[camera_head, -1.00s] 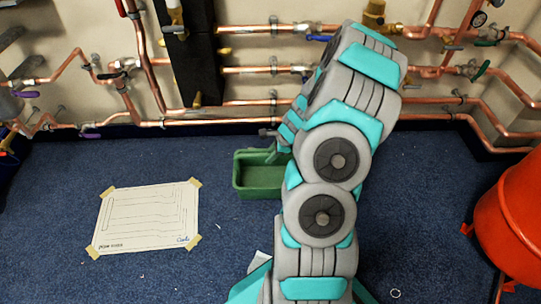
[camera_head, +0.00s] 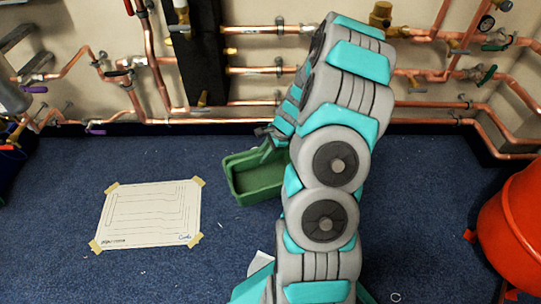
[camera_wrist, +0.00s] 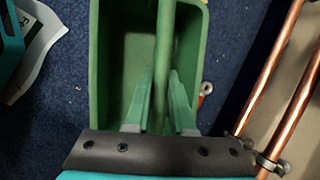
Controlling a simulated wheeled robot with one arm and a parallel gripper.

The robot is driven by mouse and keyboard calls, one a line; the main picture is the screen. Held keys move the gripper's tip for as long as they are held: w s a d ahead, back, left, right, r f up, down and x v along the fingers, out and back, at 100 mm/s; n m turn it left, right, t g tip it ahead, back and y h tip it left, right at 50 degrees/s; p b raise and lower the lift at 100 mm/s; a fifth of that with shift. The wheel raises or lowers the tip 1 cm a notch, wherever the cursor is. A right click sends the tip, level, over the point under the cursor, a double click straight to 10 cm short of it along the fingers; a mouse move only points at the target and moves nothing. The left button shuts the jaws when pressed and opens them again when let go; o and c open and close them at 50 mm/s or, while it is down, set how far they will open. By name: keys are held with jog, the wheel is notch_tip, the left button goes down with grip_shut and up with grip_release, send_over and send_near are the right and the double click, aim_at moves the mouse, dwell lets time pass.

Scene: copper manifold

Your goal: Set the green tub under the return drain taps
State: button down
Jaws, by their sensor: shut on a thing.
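The green tub (camera_head: 237,190) is an open rectangular tub near the foot of the pipe wall, in the middle of the head view. It sits slightly askew; I cannot tell whether it touches the floor. In the wrist view the tub (camera_wrist: 104,60) fills the centre, with a green bar running along its middle. My gripper (camera_wrist: 162,90) is shut on that bar, one finger on each side. In the head view my arm hides most of the gripper. Taps with purple handles (camera_head: 96,132) are on the left pipes, and green-handled taps (camera_head: 487,76) are on the right. No return label is readable.
A taped paper sheet (camera_head: 150,216) lies on the blue carpet left of the tub. A large red container (camera_head: 515,225) stands at the right. Copper pipes (camera_head: 190,121) run low along the wall; they also pass close right of the tub in the wrist view (camera_wrist: 272,95). Carpet between sheet and wall is clear.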

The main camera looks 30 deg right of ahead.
jog(key=w+a+r+n+g, duration=0.3)
jog(key=a+r+n, duration=0.3)
jog(key=a+n, duration=0.4)
jog(key=w+a+r+n+g+h, duration=0.1)
jog(key=w+a+r+n+g, duration=0.3)
jog(key=a+r+n, duration=0.3)
jog(key=w+a+n, duration=0.1)
jog(key=a+n, duration=0.1)
jog(key=a, duration=0.1)
jog(key=shift+r+n+h, duration=0.15)
jog(key=shift+n+h, duration=0.15)
jog(key=shift+n, duration=0.1)
jog(key=shift+d+r, duration=0.1)
jog(key=shift+d, duration=0.05)
